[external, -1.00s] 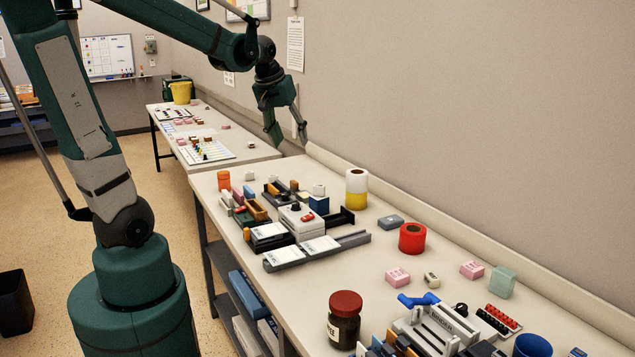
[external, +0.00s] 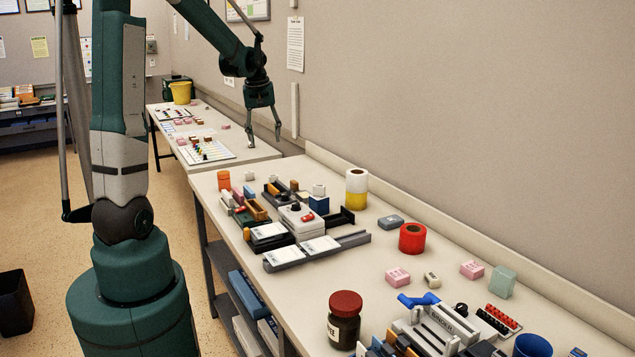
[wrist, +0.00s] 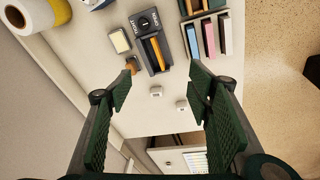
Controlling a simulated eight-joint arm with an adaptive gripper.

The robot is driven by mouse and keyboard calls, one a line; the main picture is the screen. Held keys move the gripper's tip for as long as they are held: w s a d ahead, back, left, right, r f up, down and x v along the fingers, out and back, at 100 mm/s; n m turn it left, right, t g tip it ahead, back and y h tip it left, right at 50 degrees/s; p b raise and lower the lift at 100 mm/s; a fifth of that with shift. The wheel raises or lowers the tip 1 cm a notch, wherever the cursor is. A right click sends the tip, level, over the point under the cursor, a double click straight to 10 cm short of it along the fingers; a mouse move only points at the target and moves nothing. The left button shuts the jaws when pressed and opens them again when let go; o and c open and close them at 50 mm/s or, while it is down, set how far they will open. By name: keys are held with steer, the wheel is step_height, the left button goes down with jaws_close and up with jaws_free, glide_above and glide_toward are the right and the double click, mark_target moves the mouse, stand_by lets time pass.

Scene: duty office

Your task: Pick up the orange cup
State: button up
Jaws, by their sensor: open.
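A small orange cup (external: 223,180) stands at the far left corner of the near table in the external view. My gripper (external: 264,144) points down with its two fingers spread, empty. It shows above and to the right of the cup in that picture, apart from it. In the wrist view my gripper (wrist: 160,73) is open, with nothing between the fingers. I cannot make out the orange cup in the wrist view.
Stationery trays and a white-and-yellow roll (external: 356,188) crowd the near table (external: 320,290) beside the cup. A red roll (external: 412,238) and a dark jar (external: 344,320) stand nearer. A second table (external: 262,152) lies behind. The wall runs along the right.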

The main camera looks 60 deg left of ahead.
steer(key=s+a+f+n+g, duration=0.1)
steer(key=s+a+f+n, duration=0.15)
steer(key=a, duration=0.45)
steer(key=s+a+f+n, duration=0.1)
steer(key=s+a+f, duration=0.1)
steer(key=a+f, duration=0.35)
steer(key=n+h+p, duration=0.1)
steer(key=n, duration=0.2)
glide_toward(210, 172)
steer(key=shift+s+d+f+m+g, duration=0.15)
steer(key=shift+d+f, duration=0.15)
steer(key=shift+d, duration=0.15)
steer(key=shift+s+d+f+m+g, duration=0.1)
steer(key=shift+d+f+g, duration=0.05)
steer(key=shift+d+f, duration=0.3)
steer(key=shift+f, duration=1.2)
steer(key=shift+f, duration=0.15)
steer(key=shift+w+d+f+p, duration=0.15)
steer(key=shift+f+p, duration=0.25)
steer(key=shift+f, duration=2.05)
steer(key=c, duration=0.9)
